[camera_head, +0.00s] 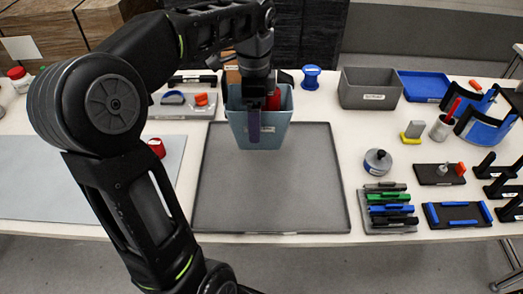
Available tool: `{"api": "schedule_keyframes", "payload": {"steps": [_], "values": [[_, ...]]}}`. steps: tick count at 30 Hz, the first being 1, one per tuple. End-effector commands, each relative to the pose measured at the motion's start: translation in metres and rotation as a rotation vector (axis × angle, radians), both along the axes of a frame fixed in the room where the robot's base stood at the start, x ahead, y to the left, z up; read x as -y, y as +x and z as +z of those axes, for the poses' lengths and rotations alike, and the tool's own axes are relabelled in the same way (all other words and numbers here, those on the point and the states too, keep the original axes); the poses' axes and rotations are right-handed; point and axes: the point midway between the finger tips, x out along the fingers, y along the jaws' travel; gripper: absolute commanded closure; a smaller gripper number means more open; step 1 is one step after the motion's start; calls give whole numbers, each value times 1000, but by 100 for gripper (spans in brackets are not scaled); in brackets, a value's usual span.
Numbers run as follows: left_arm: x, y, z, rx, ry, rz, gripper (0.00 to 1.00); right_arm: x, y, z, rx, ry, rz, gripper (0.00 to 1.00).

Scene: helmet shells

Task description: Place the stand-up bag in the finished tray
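My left gripper (264,102) points down over the blue-grey bin (279,130) at the back middle of the table. A narrow dark purple strip (254,127) hangs below it, in front of the bin's wall; I cannot tell whether it is a finger or a held thing. The finger gap is not clear. A brown, labelled thing (232,76), possibly the stand-up bag, stands behind the bin, partly hidden by my arm. I cannot read which container is the finished tray; a grey box (370,97) and a blue tray (424,86) stand at the back right. My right gripper is not in view.
A large grey mat-like tray (270,190) lies empty in front of the bin. A tool rack (390,208), a round container (377,161) and blue curved holders (480,128) crowd the right side. A blue spool (311,77) stands behind. The pale left mat (60,190) is mostly clear.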

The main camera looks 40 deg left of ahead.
Motion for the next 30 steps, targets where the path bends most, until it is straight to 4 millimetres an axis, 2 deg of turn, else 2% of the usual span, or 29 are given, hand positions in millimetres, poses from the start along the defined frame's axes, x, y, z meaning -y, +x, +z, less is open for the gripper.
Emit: {"api": "schedule_keyframes", "payload": {"steps": [3,6,17,25,30], "values": [[0,-1,-24,-3,-1,1,49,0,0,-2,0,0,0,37],[0,0,-36,0,0,1,49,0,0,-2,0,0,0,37],[0,0,-41,0,0,1,49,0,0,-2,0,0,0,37],[0,0,-73,-1,0,0,49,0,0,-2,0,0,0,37],[0,0,-76,2,1,0,49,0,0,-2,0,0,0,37]]}}
